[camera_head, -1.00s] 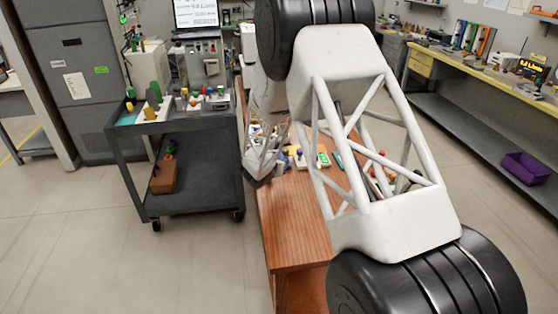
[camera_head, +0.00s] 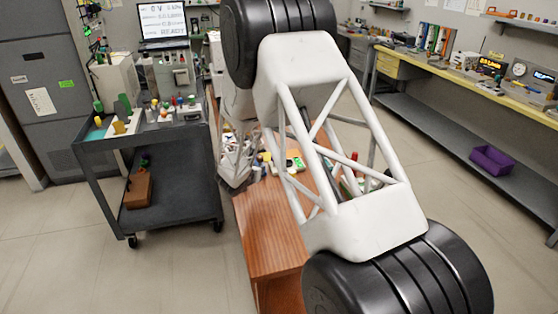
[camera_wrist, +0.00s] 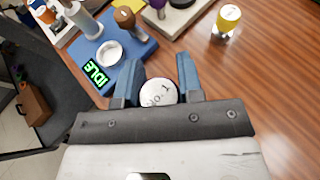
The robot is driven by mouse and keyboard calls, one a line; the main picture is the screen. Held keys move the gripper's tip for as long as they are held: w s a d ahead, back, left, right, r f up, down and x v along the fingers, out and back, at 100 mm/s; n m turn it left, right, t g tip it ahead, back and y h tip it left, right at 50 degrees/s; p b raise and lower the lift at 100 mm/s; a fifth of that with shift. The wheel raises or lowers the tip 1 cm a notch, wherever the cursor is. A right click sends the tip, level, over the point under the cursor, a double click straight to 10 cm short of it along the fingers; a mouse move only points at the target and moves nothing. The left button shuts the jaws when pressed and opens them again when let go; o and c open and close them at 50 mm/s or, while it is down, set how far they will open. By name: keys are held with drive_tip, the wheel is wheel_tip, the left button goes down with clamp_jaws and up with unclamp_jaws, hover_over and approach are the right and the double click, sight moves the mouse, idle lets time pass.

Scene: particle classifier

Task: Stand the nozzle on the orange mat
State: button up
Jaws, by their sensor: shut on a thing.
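In the wrist view my gripper (camera_wrist: 158,70) has its two blue fingers closed around a round white-topped piece (camera_wrist: 158,93) with dark lettering. I take this piece to be the nozzle; I see it nearly end-on, so its lower part is hidden. It is held over the brown wooden table. In the head view my own arm hides the gripper and the held piece.
A blue device (camera_wrist: 135,50) with a green IDLE display, white dish and brown knob stands just beyond the left finger. A yellow-and-white piece (camera_wrist: 228,20) stands further right. Bare table lies to the right. A dark cart (camera_head: 150,190) stands left of the table.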

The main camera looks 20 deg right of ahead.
drive_tip(key=shift+w+d+f+m+g+h, duration=0.25)
drive_tip(key=shift+w+d+m+g+h, duration=0.8)
drive_tip(key=shift+d, duration=2.35)
drive_tip(key=shift+w+d+f+m+g+h, duration=0.25)
drive_tip(key=shift+w+d+m+g, duration=0.95)
drive_tip(key=shift+d, duration=2.25)
drive_tip(key=shift+w+d+f+m+g+h, duration=0.45)
drive_tip(key=shift+w+d, duration=1.3)
drive_tip(key=shift+d, duration=1.65)
drive_tip(key=shift+w+r, duration=0.1)
drive_tip(key=shift+t, duration=0.3)
drive_tip(key=shift+w+d+f, duration=0.25)
drive_tip(key=shift+w+d, duration=0.3)
drive_tip(key=shift+w, duration=2.05)
drive_tip(key=shift+w+d+f, duration=0.2)
drive_tip(key=shift+w+d, duration=0.35)
drive_tip(key=shift+w, duration=2)
drive_tip(key=shift+w+d+f, duration=0.25)
drive_tip(key=shift+w+d, duration=0.3)
drive_tip(key=shift+w, duration=2.05)
drive_tip(key=shift+f, duration=0.1)
drive_tip(key=shift+f, duration=1.65)
drive_tip(key=shift+f, duration=0.2)
drive_tip(key=o, duration=1)
